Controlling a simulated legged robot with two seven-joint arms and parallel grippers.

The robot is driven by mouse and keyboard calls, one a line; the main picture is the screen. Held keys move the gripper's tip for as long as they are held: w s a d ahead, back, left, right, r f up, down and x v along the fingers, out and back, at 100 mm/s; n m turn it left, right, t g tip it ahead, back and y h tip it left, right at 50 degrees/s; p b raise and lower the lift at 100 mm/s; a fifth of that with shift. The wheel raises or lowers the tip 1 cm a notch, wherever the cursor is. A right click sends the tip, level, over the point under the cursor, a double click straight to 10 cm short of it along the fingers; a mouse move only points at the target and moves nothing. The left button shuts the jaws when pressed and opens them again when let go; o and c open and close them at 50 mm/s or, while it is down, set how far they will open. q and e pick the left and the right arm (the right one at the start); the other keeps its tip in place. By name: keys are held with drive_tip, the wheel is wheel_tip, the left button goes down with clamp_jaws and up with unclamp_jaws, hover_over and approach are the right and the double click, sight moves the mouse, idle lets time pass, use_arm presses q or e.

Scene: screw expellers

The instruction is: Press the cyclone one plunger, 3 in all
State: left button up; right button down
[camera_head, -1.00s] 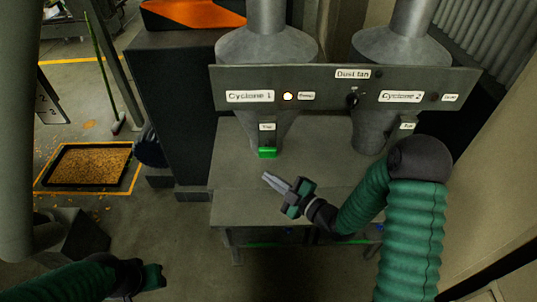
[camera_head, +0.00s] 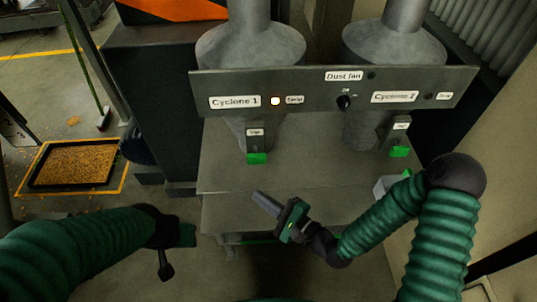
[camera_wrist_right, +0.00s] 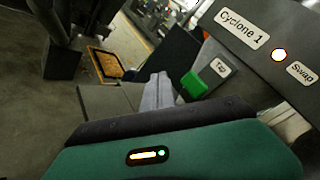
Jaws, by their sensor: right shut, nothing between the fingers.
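The cyclone one plunger is a green block (camera_head: 257,158) under a small white label, below the Cyclone 1 sign (camera_head: 235,102). It also shows in the right wrist view (camera_wrist_right: 195,84), just right of my fingertips. A round lamp (camera_head: 275,101) glows beside the sign. My right gripper (camera_head: 266,202) is shut and empty, in front of and below the plunger, apart from it in the head view. A second green block (camera_head: 399,152) sits under Cyclone 2 (camera_head: 395,97). My left gripper (camera_head: 170,250) is low at the left, away from the machine; its fingers are not clear.
The dust fan knob (camera_head: 344,102) is on the panel between the cyclones. A grey bench top (camera_head: 225,175) lies under them. A tray of grain (camera_head: 75,165) sits on the floor at the left. A dark cabinet (camera_head: 155,90) stands left of Cyclone 1.

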drive_tip(key=shift+s+r, duration=0.1)
drive_tip(key=shift+s, duration=0.1)
drive_tip(key=shift+w, duration=0.1)
approach(248, 162)
drive_tip(key=shift+s+b+x, duration=0.2)
drive_tip(key=shift+b+x, duration=0.1)
drive_tip(key=shift+x, duration=1.9)
drive_tip(key=shift+a, duration=0.2)
drive_tip(key=shift+w, duration=0.3)
